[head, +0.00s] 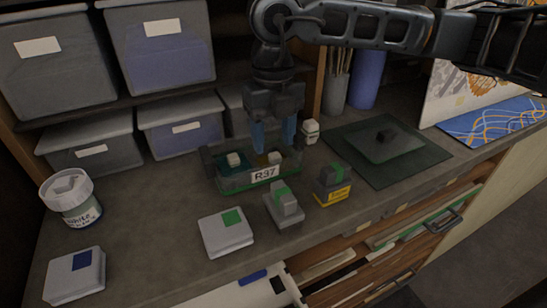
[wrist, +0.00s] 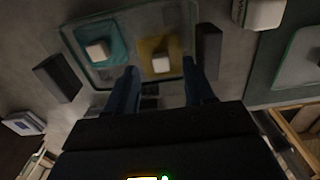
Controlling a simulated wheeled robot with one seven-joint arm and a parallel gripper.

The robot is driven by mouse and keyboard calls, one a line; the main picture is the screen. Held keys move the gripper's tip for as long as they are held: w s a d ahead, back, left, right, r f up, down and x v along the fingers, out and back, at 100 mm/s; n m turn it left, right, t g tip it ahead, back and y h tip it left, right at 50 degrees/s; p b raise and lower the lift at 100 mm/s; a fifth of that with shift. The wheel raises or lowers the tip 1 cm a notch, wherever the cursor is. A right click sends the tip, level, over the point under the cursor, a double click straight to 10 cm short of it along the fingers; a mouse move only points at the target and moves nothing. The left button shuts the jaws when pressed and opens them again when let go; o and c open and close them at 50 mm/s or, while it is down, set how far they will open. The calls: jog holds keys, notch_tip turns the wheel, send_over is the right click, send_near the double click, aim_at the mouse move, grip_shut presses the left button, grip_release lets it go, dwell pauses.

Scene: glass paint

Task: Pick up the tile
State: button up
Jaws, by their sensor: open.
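A clear tray labelled R37 (head: 264,174) stands on the worktop, with its rim also in the wrist view (wrist: 66,35). In it lie a teal tile (wrist: 83,36) and an amber tile (wrist: 148,47), each with a small whitish block on top. In the head view the teal tile (head: 225,158) is at the left; the amber one is largely hidden. My gripper (head: 273,146) points down over the tray's right part. Its fingers (wrist: 160,78) are apart, roughly either side of the amber tile in the wrist picture, and hold nothing. I cannot tell the remaining height.
A small white jar (head: 309,131) is close right of my gripper. A dark green mat (head: 420,157) lies at right; a drawer (head: 250,291) is open below.

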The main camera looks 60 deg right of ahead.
aim_at(274, 153)
jog(key=shift+f, duration=1.55)
grip_shut()
